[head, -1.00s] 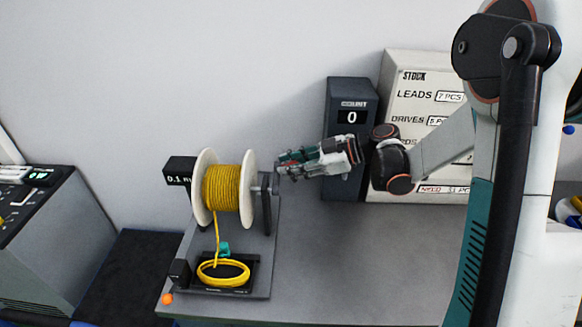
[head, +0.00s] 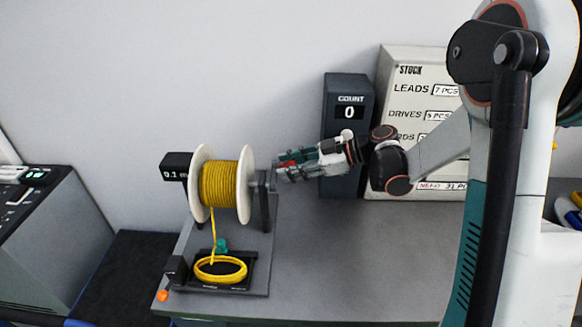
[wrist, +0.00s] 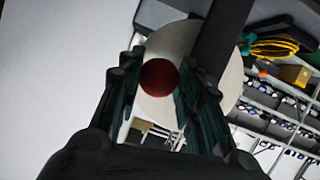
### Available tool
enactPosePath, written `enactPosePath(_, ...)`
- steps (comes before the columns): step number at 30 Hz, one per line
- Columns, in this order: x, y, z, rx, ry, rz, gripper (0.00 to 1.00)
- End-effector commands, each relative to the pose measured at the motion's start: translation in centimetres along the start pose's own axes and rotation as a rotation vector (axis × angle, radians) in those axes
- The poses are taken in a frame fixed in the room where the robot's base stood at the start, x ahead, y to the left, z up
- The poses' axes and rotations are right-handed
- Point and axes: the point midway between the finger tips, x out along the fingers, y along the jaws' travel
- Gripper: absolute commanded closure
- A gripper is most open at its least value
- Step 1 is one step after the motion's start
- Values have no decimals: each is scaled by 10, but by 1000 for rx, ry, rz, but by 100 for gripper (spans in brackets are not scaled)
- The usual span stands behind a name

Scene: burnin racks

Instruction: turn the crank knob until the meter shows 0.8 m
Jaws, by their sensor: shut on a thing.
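The reel (head: 220,185) of yellow cord stands on a grey base plate on the bench, between two white flanges. The meter (head: 176,167) at its upper left reads 0.1 m. A cord runs down from the reel to a yellow coil (head: 220,269) in a black tray. My gripper (head: 280,170) is at the right end of the reel's axle, shut on the crank knob. In the wrist view the red knob (wrist: 159,77) sits between the two fingers, with a white flange (wrist: 170,45) behind it.
A dark count box (head: 348,135) reading 0 and a stock board (head: 418,75) stand behind my gripper. An orange ball (head: 162,296) is at the bench's front left corner. The bench (head: 340,260) right of the reel is clear.

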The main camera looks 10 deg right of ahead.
Motion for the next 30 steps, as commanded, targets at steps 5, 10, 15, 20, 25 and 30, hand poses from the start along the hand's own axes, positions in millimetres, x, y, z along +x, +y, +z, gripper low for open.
enactPosePath(5,7,-10,11,11,-11,-24,89)
enactPosePath(10,10,-11,15,9,-10,-25,85)
enactPosePath(15,13,-12,22,7,-8,-19,93)
enactPosePath(20,16,-13,30,6,-9,-16,93)
enactPosePath(25,16,-13,33,5,-9,-12,94)
enactPosePath(30,15,-12,32,5,-10,-10,95)
